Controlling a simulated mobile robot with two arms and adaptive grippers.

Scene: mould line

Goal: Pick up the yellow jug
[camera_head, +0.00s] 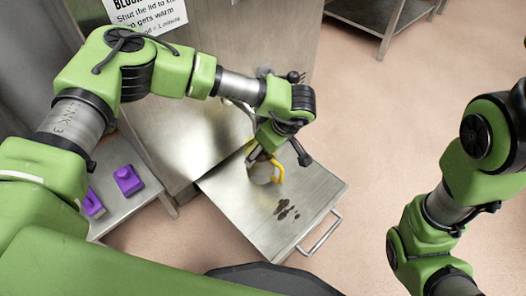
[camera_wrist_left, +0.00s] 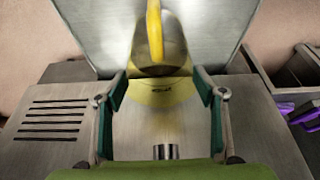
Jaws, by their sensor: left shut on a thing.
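The yellow jug (camera_head: 277,171) is partly hidden under my left gripper in the head view; its yellow handle and a greyish part of it show. It is over the steel drop-down panel, and I cannot tell whether it touches it. In the left wrist view the jug's yellow rim (camera_wrist_left: 155,94) and upright handle show between the fingers. My left gripper (camera_head: 275,156) is shut on the jug, with one finger on each side of it (camera_wrist_left: 162,92). My right arm is at the right of the head view, with its gripper out of frame.
The steel panel (camera_head: 240,197) has a bar handle (camera_head: 319,233) and brown stains (camera_head: 287,209). A steel cabinet with a sign (camera_head: 147,12) stands behind it. Purple blocks (camera_head: 128,180) sit on a side table at the left. Open floor lies to the right.

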